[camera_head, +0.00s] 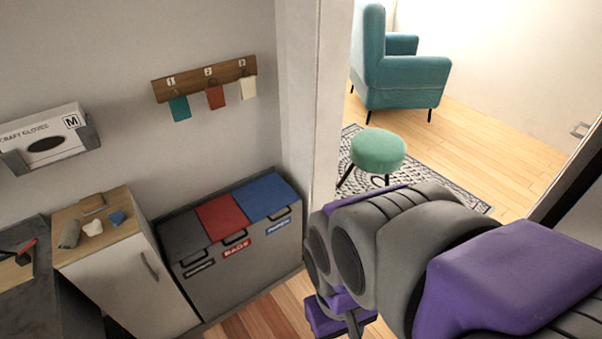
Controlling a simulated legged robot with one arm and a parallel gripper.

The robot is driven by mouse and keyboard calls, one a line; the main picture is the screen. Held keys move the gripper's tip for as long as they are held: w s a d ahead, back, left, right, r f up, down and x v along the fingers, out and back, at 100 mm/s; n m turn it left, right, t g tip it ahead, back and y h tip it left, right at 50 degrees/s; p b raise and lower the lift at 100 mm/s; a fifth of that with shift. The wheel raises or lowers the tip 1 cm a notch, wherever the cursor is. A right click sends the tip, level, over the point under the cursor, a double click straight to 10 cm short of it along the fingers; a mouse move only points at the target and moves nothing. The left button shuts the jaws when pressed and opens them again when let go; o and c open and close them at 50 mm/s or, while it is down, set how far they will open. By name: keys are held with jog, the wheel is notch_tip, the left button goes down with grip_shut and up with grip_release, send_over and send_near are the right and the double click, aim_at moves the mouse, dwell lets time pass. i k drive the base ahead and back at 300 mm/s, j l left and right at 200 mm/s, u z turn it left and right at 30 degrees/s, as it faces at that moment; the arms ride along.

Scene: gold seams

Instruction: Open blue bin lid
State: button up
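The blue bin lid (265,196) is the rightmost of three lids on a grey bin unit (255,258) against the wall. It lies flat and shut. A dark handle (279,214) and a blue label (278,227) are at its front edge. My arm fills the lower right, its purple and grey links in front of the doorway. The end of my arm, with my gripper (338,316), is low in the picture, right of the bin unit and apart from the lid. My gripper is mostly hidden, and its fingers cannot be made out.
A red lid (221,215) and a grey lid (183,235) sit left of the blue one. A white cabinet (130,275) with small items on top stands left of the bins. A door frame (325,100) is to the right. Wooden floor (262,320) is clear in front.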

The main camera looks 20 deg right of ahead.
aim_at(261, 198)
jog(key=z, duration=0.2)
jog(key=i+j, duration=0.7)
jog(key=i, duration=0.15)
